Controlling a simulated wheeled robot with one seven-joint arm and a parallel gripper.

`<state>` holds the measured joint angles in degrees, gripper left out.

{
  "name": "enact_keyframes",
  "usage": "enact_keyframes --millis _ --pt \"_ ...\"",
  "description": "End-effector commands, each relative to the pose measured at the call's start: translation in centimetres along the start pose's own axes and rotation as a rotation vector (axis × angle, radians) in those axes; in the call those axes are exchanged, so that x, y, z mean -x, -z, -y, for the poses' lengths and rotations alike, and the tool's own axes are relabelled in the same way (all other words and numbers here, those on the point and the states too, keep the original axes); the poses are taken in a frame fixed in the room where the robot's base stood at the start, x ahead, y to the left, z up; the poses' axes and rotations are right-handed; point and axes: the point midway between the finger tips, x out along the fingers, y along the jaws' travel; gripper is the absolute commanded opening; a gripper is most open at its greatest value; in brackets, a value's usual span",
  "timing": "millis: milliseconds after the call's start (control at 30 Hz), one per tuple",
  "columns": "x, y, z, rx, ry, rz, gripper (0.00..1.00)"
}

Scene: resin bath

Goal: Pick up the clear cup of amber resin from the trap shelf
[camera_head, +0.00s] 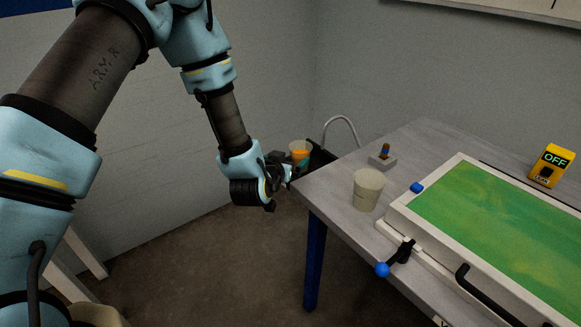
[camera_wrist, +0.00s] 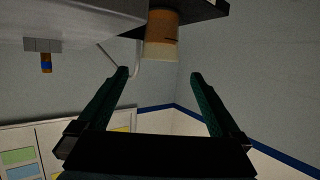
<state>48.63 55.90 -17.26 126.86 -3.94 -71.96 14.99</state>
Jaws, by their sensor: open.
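The clear cup of amber resin (camera_head: 300,148) stands on the dark trap shelf (camera_head: 324,158) beyond the table's far left corner. My gripper (camera_head: 285,173) is close to the cup in the head view and partly covers its lower part. In the wrist view, which looks upside down, the cup (camera_wrist: 162,32) hangs from the dark shelf (camera_wrist: 208,9) at the top, its clear rim pointing down the picture. My gripper's two green fingers (camera_wrist: 159,75) are spread wide and empty. The cup lies beyond the fingertips, roughly in line with the gap and apart from them.
The grey table (camera_head: 333,194) edge is right beside my gripper. A pale hose (camera_head: 342,121) arches behind the shelf.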

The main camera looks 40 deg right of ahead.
Motion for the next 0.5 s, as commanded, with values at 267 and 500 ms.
enact_keyframes --millis 267,500 --pt "-3.9 0.2 0.1 0.001 0.002 0.001 1.0" --pt "-5.7 0.3 0.1 0.001 0.002 0.001 1.0"
